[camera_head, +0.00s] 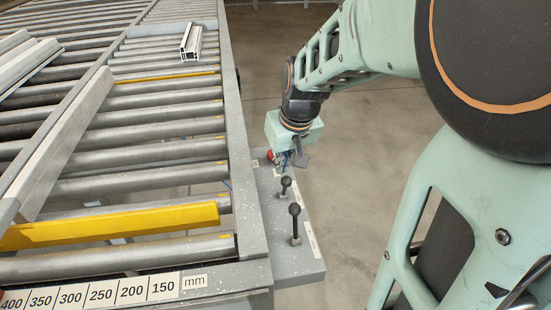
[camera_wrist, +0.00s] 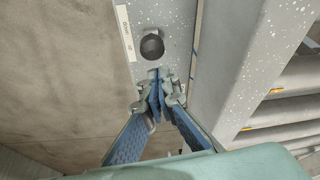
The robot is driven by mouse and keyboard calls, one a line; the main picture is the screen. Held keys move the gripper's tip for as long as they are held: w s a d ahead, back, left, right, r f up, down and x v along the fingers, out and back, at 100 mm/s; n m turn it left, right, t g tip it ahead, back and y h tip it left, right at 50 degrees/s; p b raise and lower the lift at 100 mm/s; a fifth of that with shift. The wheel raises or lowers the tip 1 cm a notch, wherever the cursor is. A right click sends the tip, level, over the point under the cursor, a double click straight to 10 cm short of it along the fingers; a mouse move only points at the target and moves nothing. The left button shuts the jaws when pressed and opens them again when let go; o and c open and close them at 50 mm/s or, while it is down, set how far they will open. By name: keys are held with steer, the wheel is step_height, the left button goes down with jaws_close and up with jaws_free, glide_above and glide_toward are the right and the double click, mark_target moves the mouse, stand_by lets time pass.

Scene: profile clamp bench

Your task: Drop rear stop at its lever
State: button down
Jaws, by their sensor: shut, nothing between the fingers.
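Two levers with black ball knobs, a front lever (camera_head: 295,222) and a farther lever (camera_head: 286,186), stand on a grey side panel (camera_head: 312,262). Part of a red knob (camera_head: 270,155) shows beside my gripper (camera_head: 287,160). In the wrist view my gripper (camera_wrist: 158,85) is shut and empty, its blue-padded fingers close together over the panel. A black knob (camera_wrist: 152,46) is just past the fingertips, apart from them; I cannot tell which lever it is. A yellow bar (camera_head: 165,77) shows as a thin strip between the rear rollers. A wider yellow bar (camera_head: 115,226) stands at the front.
A roller table (camera_head: 150,190) fills the left, its grey side rail (camera_head: 240,190) beside the panel. A long light profile (camera_head: 55,150) lies on the rollers, and a short profile (camera_head: 191,42) stands farther back. A millimetre scale (camera_head: 130,291) runs along the front. Open floor lies right of the panel.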

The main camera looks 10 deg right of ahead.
steer(key=shift+s+b, duration=0.3)
steer(key=shift+s, duration=0.5)
steer(key=shift+s+f, duration=0.15)
